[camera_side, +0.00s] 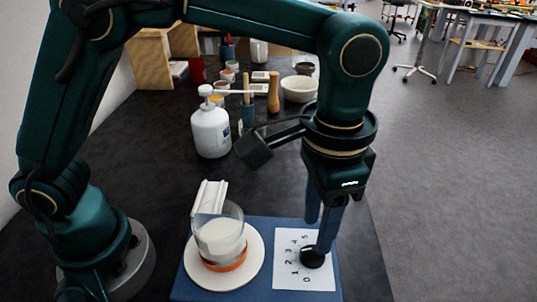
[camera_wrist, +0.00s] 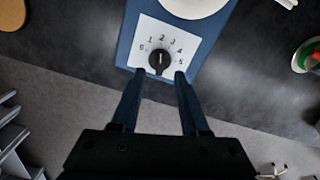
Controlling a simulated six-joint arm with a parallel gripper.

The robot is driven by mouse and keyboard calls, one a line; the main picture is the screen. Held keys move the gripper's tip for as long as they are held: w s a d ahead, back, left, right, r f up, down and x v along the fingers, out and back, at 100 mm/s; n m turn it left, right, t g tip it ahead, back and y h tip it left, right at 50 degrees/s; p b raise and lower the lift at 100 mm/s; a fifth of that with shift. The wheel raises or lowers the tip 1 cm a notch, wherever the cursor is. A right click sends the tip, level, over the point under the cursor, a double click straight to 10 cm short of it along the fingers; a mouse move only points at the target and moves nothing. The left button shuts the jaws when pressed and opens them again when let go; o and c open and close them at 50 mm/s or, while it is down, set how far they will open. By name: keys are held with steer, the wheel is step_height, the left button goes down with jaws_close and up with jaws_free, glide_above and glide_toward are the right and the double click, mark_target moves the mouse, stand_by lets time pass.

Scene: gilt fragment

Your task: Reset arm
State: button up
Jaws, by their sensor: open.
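My gripper (camera_side: 318,238) points down at the dial plate, fingers apart and empty. In the wrist view my gripper (camera_wrist: 160,74) has its two fingertips on either side of the near edge of a black knob (camera_wrist: 160,61); contact cannot be told. The knob (camera_side: 312,257) sits on a white card (camera_side: 290,279) printed with numbers 0 to 5. Its pale mark points away from my gripper in the wrist view, roughly between 2 and 3. The card lies on a blue base (camera_side: 262,292), which also holds a white round plate (camera_side: 196,277).
A glass beaker (camera_side: 233,218) with white contents and an orange band stands on the plate, a white ridged piece (camera_side: 209,197) at its rim. Behind are a white pump bottle (camera_side: 210,130), a bowl (camera_side: 299,89) and a wooden pestle (camera_side: 273,92). The dark table's right side is clear.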

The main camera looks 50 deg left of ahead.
steer(key=shift+r, duration=0.35)
steer(key=shift+a, duration=0.1)
steer(key=a+r+n+t+h, duration=0.1)
steer(key=a+r+n+t, duration=0.25)
steer(key=a+r, duration=0.65)
steer(key=s+a+f+n+t+y, duration=0.1)
steer(key=s+a+f+n+t, duration=0.1)
steer(key=s+a+f, duration=0.4)
steer(key=shift+s+a+f, duration=0.3)
steer(key=shift+s+a, duration=0.8)
steer(key=shift+a, duration=0.1)
